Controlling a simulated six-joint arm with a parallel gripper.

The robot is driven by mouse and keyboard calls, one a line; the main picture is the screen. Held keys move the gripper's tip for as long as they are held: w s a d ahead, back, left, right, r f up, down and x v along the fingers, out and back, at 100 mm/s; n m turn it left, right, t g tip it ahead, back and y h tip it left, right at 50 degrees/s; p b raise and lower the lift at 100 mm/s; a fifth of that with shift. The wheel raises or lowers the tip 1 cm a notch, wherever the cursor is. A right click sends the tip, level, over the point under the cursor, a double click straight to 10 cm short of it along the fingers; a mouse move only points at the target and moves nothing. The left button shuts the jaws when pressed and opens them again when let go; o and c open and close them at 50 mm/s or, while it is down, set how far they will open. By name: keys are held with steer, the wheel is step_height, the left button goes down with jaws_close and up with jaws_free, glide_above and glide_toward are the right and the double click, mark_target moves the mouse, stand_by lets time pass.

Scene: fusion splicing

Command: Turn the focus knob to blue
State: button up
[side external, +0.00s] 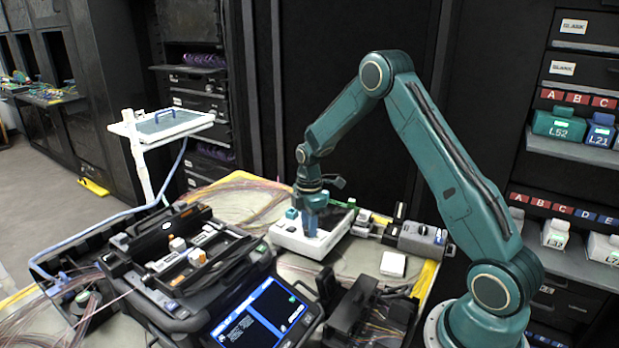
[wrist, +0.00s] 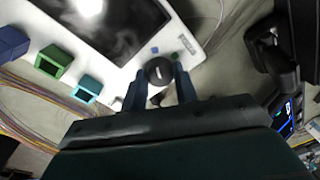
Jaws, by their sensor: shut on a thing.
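The focus knob (wrist: 159,68) is a round black knob with a short white mark on top, at the edge of a white device (wrist: 112,70). I cannot tell exactly which mark the knob's white line points at. My gripper (wrist: 158,80) is shut on the knob, with one blue finger on each side. In the side external view my gripper (side external: 312,230) points down onto the white device (side external: 290,240) and hides the knob.
The device has a dark screen (wrist: 110,25). Blue (wrist: 12,42), green (wrist: 53,60) and teal (wrist: 86,88) blocks stand along its edge. A black fusion splicer (side external: 190,265) with a lit screen (side external: 262,315) stands in front. Loose fibres (side external: 240,200) lie behind. A white square pad (side external: 393,264) lies right.

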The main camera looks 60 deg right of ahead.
steer(key=o, duration=0.7)
steer(key=shift+r, duration=0.15)
steer(key=r, duration=1.3)
steer(key=shift+w+d+r, duration=0.25)
steer(key=shift+d+r, duration=0.05)
steer(key=shift+d, duration=0.1)
